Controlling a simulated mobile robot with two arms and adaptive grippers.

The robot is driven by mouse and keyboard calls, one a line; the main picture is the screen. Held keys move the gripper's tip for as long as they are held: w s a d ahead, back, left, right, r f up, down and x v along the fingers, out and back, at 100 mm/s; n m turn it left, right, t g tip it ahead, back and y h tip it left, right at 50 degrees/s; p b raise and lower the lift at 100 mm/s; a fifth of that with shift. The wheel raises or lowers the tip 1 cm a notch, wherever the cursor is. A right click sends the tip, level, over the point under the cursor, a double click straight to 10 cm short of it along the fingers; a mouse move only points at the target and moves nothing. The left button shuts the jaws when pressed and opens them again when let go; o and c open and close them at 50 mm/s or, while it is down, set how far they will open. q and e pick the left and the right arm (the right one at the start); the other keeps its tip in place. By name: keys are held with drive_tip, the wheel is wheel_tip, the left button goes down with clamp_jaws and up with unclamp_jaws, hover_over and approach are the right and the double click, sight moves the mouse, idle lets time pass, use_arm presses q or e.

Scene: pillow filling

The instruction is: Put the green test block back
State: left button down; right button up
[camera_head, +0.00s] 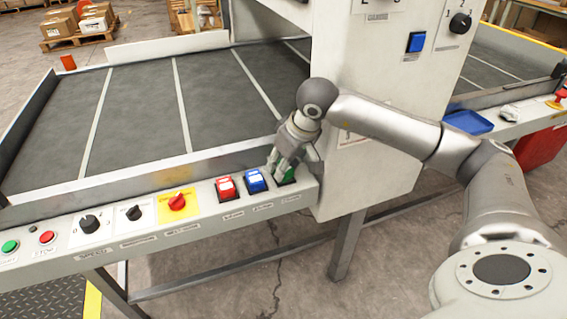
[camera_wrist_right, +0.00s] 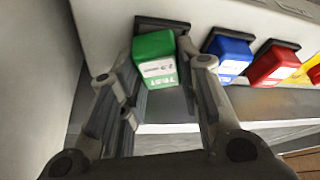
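The green test block (camera_wrist_right: 155,60) sits at a dark square holder on the panel, slightly tilted in the right wrist view, with a white label on its face. In the head view only a bit of it (camera_head: 289,174) shows under my right gripper (camera_head: 285,172). In the wrist view the fingers of my right gripper (camera_wrist_right: 157,78) stand on both sides of the block, close to it. Whether both pads touch it is unclear. How deep the block sits in the holder is partly hidden. My left gripper is out of view.
A blue block (camera_head: 256,181) and a red block (camera_head: 225,188) sit beside the green one on the panel ledge (camera_head: 205,206). Knobs and buttons continue left. A white machine cabinet (camera_head: 370,160) stands close on the right. A blue tray (camera_head: 468,121) lies farther right.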

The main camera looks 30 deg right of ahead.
drive_tip(key=o, duration=0.4)
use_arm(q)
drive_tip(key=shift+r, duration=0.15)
use_arm(e)
drive_tip(key=shift+o, duration=0.2)
drive_tip(key=shift+r, duration=0.1)
drive_tip(key=shift+p+v, duration=0.4)
drive_tip(key=shift+v, duration=0.45)
use_arm(q)
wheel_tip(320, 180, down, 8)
drive_tip(key=p, duration=0.1)
use_arm(e)
drive_tip(key=v, duration=1)
drive_tip(key=shift+r, duration=0.3)
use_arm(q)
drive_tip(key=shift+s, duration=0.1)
